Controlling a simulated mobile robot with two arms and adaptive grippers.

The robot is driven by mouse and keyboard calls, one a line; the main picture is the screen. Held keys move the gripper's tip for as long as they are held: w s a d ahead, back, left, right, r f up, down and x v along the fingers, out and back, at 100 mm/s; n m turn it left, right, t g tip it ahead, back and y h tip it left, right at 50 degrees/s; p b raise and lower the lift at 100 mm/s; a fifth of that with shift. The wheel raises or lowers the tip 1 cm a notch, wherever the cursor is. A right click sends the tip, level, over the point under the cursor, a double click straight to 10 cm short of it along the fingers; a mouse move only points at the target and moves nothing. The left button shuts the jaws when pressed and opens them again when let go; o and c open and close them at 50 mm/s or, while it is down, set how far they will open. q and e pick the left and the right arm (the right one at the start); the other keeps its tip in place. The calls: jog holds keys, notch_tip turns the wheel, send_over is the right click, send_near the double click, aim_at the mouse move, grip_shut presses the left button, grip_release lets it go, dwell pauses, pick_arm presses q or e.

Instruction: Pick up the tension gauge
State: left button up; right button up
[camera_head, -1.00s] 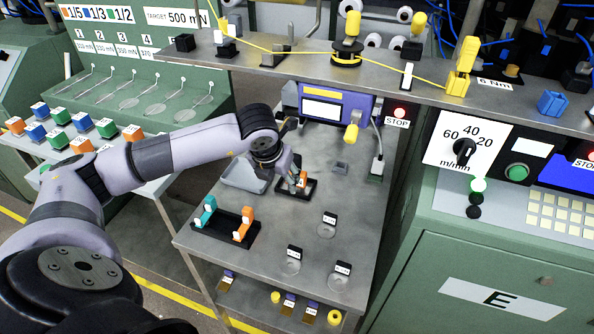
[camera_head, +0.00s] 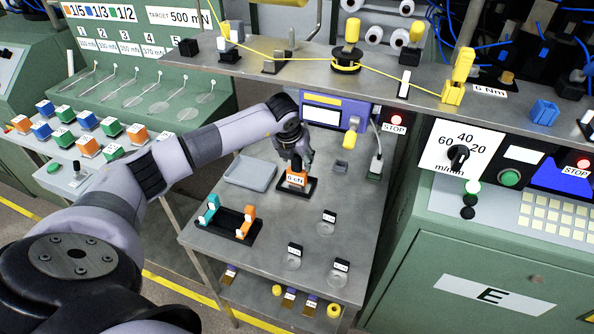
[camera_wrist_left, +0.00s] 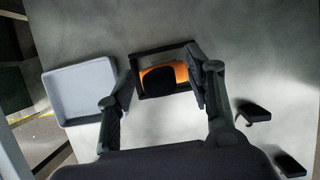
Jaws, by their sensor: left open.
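The tension gauge (camera_head: 297,179) is an orange block with a white "0 cN" display, standing in a small black tray (camera_head: 311,190) on the grey metal table. My left gripper (camera_head: 296,163) is over it, pointing down and open. In the left wrist view the gauge (camera_wrist_left: 178,72) shows as orange with a dark top, inside the black tray's frame. The open fingers (camera_wrist_left: 162,68) stand on either side of it there. I cannot tell whether they touch it. The arm hides nothing of the gauge's front in the head view. My right gripper is out of view.
An empty grey tray (camera_head: 251,184) lies left of the gauge. A black holder (camera_head: 229,235) with teal and orange pieces stands in front of it. A purple-blue device (camera_head: 335,108) stands behind. A shelf with yellow yarn runs above the back. Small clear discs with labels lie to the right.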

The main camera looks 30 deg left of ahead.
pick_arm(q)
jog(key=shift+f, duration=0.2)
jog(key=shift+c, duration=0.4)
jog(key=c, duration=0.9)
jog(key=shift+c, duration=0.7)
jog(key=shift+w+a+r, duration=0.1)
jog(key=shift+a+r, duration=0.05)
jog(key=shift+r, duration=0.05)
